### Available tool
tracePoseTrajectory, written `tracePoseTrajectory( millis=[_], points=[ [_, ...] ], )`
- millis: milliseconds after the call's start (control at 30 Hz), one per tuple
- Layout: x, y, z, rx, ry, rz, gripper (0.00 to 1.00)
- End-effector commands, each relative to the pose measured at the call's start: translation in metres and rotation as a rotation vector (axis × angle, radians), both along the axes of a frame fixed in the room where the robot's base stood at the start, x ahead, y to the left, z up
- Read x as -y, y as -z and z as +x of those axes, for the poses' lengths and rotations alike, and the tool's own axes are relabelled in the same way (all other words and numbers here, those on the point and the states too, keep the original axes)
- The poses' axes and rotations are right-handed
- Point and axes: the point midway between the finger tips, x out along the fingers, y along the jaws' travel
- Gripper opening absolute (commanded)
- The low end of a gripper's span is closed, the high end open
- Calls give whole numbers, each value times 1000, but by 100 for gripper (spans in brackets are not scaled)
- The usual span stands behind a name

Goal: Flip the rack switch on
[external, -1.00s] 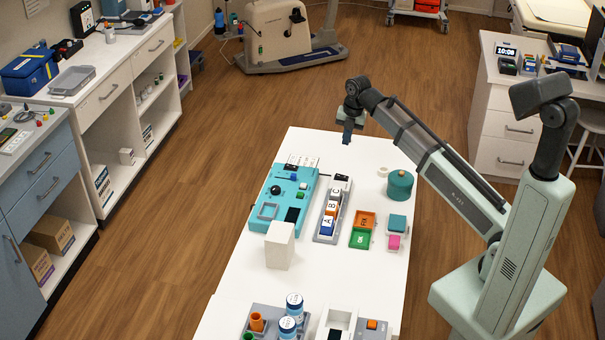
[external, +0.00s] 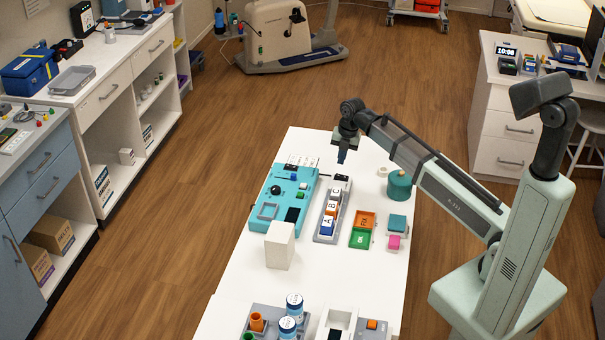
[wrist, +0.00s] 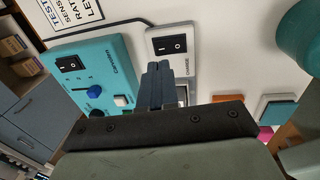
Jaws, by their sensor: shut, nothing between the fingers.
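The rack (external: 329,222) is a long grey tray holding lettered blocks, with a black rocker switch (external: 341,177) on its far end. In the wrist view the rack switch (wrist: 172,45) shows I and O marks on a pale panel (wrist: 190,63). I cannot tell which side of the rocker is pressed. My gripper (external: 342,160) points down above the rack's far end. Its two blue-grey fingers are together and empty. In the wrist view my gripper (wrist: 157,68) appears just below the switch, apparently clear of it, and covers part of the panel.
A teal console (external: 278,200) with its own rocker switch (wrist: 72,64) and a blue knob (wrist: 94,92) stands close to the left. A teal round canister (external: 399,186), orange and green trays (external: 361,238) and a white block (external: 280,245) stand nearby. The table's far end is mostly clear.

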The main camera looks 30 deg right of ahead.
Motion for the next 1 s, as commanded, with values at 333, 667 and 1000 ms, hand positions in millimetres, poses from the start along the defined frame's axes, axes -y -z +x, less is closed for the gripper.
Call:
tracePoseTrajectory(
  millis=[333,667,1000],
  points=[
    [-4,42,4,-1,0,-1,0],
    [-5,54,5,0,0,0,0],
    [-6,56,6,0,0,0,0]
  ],
)
